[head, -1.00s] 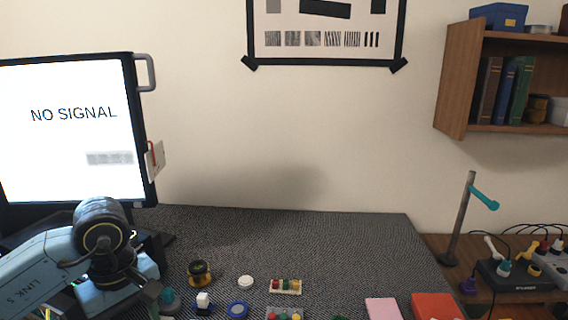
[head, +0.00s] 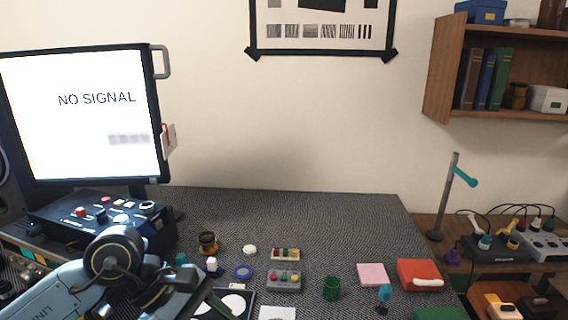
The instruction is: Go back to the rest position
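My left arm comes in from the lower left, and its gripper (head: 208,300) is low over the front left of the dark textured table mat (head: 340,215). The gripper is partly cut off by the lower edge and partly hidden by its own wrist. I cannot tell whether it is open or shut, and I see nothing clearly held in it. My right arm and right gripper are not in view.
A monitor (head: 80,135) reading NO SIGNAL and a control box (head: 90,218) stand at left. Small parts, a green cup (head: 332,288), a pink pad (head: 372,274) and a red box (head: 420,273) lie on the mat. A lamp stand (head: 446,200) is at right. The mat's back is clear.

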